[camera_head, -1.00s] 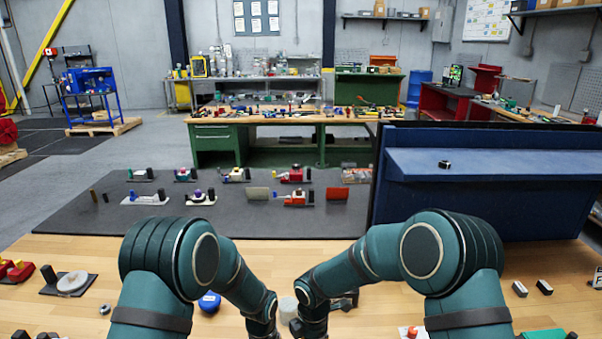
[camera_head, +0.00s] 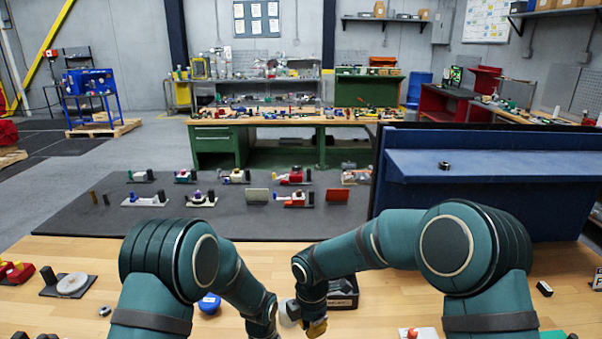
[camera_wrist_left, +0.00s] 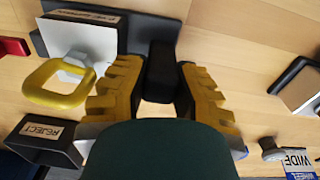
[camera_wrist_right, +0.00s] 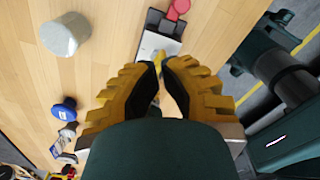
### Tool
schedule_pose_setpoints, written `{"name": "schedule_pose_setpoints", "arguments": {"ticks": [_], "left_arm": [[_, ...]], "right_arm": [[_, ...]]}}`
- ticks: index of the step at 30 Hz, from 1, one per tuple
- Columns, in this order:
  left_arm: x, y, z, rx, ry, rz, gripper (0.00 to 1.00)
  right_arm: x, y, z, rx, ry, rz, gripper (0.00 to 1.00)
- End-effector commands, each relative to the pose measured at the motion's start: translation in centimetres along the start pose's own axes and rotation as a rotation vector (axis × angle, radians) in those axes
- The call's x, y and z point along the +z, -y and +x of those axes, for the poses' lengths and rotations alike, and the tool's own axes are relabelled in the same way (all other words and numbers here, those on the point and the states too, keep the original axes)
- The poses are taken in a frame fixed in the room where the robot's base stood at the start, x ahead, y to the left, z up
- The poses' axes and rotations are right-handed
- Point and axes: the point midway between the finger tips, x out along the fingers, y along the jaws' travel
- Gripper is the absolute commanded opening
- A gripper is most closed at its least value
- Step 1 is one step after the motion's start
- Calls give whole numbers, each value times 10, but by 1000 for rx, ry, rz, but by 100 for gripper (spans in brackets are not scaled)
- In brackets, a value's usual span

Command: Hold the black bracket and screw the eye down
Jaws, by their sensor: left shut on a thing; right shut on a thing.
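The black bracket (camera_wrist_left: 160,72) stands between the yellow fingers of my left gripper (camera_wrist_left: 162,95), which is shut on it. The yellow eye (camera_wrist_left: 55,85) sits on a grey nut beside a white block on a black base plate (camera_wrist_left: 110,25). The eye's ring looks clear of any finger in the left wrist view. My right gripper (camera_head: 316,328) is just right of the left one in the head view. In its wrist view its fingertips (camera_wrist_right: 160,66) meet over a white plate with a yellow part, probably the eye; what they grip is hidden.
A black REJECT tray (camera_head: 343,292) stands behind my right gripper. A grey cylinder (camera_wrist_right: 65,35) and a blue knob (camera_wrist_right: 64,108) stand on the wooden table. A white plate with a red knob (camera_head: 410,333) lies to the right. The table front is partly hidden by my arms.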

Motion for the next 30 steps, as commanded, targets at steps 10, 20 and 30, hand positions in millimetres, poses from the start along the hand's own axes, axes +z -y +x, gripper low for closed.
{"name": "schedule_pose_setpoints", "arguments": {"ticks": [10,20,30], "left_arm": [[0,0,0,0,0,0,0],[0,0,0,0,0,0,0],[0,0,0,0,-1,0,0]], "right_arm": [[-5,-24,1,-1,-1,0,0],[-5,-24,39,-1,-1,-1,0],[-5,-24,62,0,-1,-1,0]]}}
